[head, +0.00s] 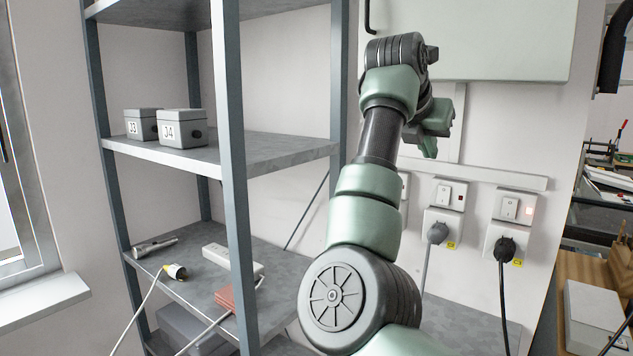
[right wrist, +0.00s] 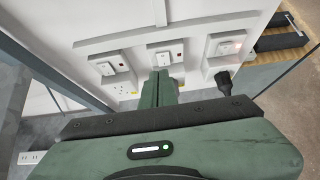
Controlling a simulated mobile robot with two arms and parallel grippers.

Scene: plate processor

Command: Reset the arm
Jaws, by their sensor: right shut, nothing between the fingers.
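My right arm reaches up through the middle of the head view toward the wall. My right gripper (head: 430,150) is partly hidden behind the wrist, in front of the wall and below a pale cabinet. In the right wrist view its two green fingers (right wrist: 158,88) are together with nothing held. They point at the row of wall sockets, and I cannot tell the exact gap to the wall. My left gripper is not in view.
A grey plug (head: 437,233) and a black plug (head: 505,249) sit in wall sockets. The right switch (head: 511,207) shows a red light. A metal shelf (head: 232,180) on the left holds two numbered boxes, a flashlight (head: 154,246) and a power strip (head: 232,260). The cabinet (head: 480,40) hangs above.

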